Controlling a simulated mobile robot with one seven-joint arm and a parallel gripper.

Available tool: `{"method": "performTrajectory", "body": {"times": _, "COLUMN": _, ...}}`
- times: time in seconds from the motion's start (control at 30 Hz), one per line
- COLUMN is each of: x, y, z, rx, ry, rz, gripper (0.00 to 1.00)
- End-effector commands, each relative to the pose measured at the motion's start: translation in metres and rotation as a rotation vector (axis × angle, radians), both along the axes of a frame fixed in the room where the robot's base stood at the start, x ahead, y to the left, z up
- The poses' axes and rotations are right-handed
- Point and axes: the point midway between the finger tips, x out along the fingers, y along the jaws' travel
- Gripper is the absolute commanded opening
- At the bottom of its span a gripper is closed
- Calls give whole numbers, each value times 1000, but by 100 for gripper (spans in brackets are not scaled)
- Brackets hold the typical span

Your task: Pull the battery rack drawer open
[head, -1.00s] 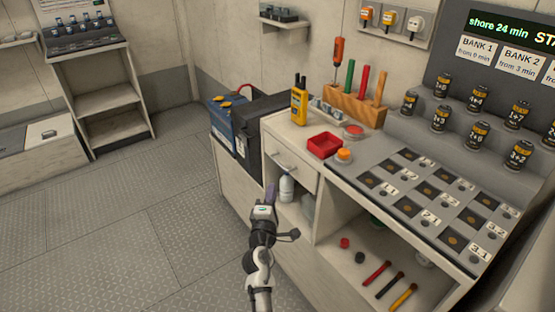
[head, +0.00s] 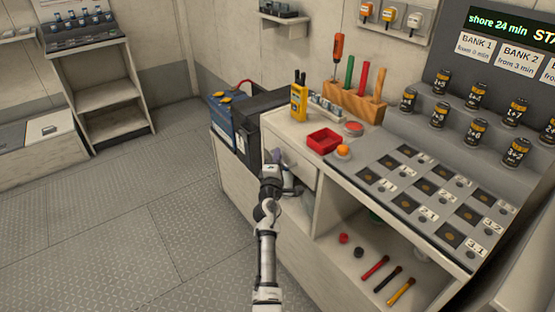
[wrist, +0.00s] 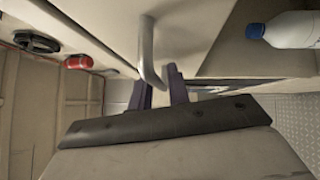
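The drawer (head: 302,170) is in the light cabinet, under the counter end that carries the red tray. It looks shut, its front flush with the cabinet. Its metal bar handle (wrist: 147,48) shows in the wrist view, but my gripper mostly hides it in the head view. My gripper (head: 276,160) is at the drawer front. In the wrist view, the purple fingers of my gripper (wrist: 160,92) stand a little apart, with the handle's near end at the gap between them. I cannot tell whether they press on it.
Below the drawer is an open shelf with a white bottle (wrist: 292,30). A blue battery (head: 225,115) and a dark box (head: 262,118) stand left of the cabinet. Floor at left is clear.

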Motion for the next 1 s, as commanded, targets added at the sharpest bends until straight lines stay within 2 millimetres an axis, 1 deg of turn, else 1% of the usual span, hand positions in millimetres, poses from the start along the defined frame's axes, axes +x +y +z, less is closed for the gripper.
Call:
{"method": "performTrajectory", "body": {"times": 0.17, "x": 0, "y": 0, "z": 0, "rx": 0, "ry": 0, "rz": 0, "gripper": 18}}
{"method": "performTrajectory", "body": {"times": 0.23, "x": 0, "y": 0, "z": 0, "rx": 0, "ry": 0, "rz": 0, "gripper": 11}}
{"method": "performTrajectory", "body": {"times": 0.3, "x": 0, "y": 0, "z": 0, "rx": 0, "ry": 0, "rz": 0, "gripper": 2}}
{"method": "performTrajectory", "body": {"times": 0.33, "x": 0, "y": 0, "z": 0, "rx": 0, "ry": 0, "rz": 0, "gripper": 0}}
{"method": "performTrajectory", "body": {"times": 0.7, "x": -2, "y": 2, "z": -1, "rx": 0, "ry": 0, "rz": 1, "gripper": 0}}
{"method": "performTrajectory", "body": {"times": 0.77, "x": -5, "y": 6, "z": -1, "rx": 0, "ry": -1, "rz": 2, "gripper": 0}}
{"method": "performTrajectory", "body": {"times": 0.87, "x": -13, "y": 18, "z": -2, "rx": 0, "ry": -1, "rz": 4, "gripper": 0}}
{"method": "performTrajectory", "body": {"times": 0.97, "x": -25, "y": 35, "z": -4, "rx": 1, "ry": -1, "rz": 5, "gripper": 0}}
{"method": "performTrajectory", "body": {"times": 1.0, "x": -31, "y": 44, "z": -4, "rx": 1, "ry": -1, "rz": 6, "gripper": 0}}
